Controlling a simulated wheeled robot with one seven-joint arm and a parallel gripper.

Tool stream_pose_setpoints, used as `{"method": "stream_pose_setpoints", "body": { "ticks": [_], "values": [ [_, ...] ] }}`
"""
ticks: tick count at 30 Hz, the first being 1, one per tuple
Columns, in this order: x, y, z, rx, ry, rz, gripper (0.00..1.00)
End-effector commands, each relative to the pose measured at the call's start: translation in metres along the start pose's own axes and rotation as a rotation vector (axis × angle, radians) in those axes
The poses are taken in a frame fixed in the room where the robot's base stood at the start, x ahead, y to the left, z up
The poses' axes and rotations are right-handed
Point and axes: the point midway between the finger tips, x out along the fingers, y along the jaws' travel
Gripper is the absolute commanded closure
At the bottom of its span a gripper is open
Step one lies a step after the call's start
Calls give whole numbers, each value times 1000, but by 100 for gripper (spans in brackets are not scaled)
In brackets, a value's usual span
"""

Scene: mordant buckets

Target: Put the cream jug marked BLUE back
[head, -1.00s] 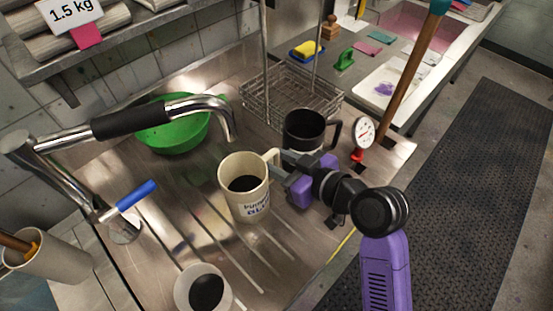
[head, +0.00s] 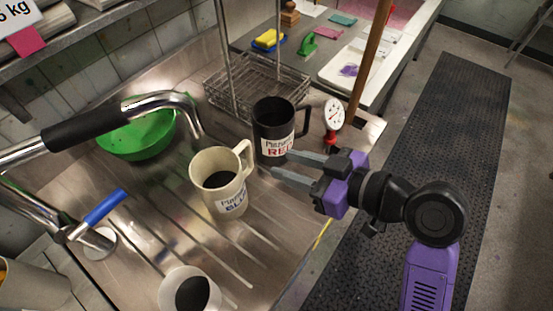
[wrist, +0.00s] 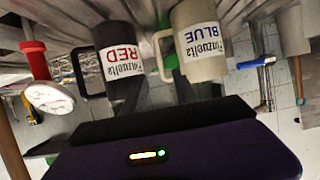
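The cream jug marked BLUE (head: 220,185) stands upright on the ribbed steel drainboard, dark inside, its handle towards the upper right. It also shows upside down in the wrist view (wrist: 205,68), label readable. The black jug marked RED (head: 272,120) stands just behind and right of it; it is also in the wrist view (wrist: 128,88). My gripper (head: 279,164) is to the right of the cream jug, its two grey fingers pointing at the gap between the jugs. The fingers are apart with nothing between them. They look clear of the cream jug's handle.
A white container (head: 190,292) with a dark inside stands at the front. A wire basket (head: 250,88) and green bowl (head: 140,140) are behind. A dial thermometer (head: 333,115) stands right of the black jug. A tap with a blue lever (head: 105,207) is at left.

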Motion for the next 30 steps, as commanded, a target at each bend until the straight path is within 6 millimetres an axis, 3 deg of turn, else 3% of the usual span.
{"method": "stream_pose_setpoints", "body": {
  "ticks": [10,14,20,24,30],
  "values": [
    [-6,0,0,2,0,1,66],
    [-7,0,15,47,-3,39,66],
    [-22,2,77,223,-9,234,66],
    [-48,-2,123,323,-10,400,66],
    [-93,-16,166,387,-4,585,66]
  ]
}}
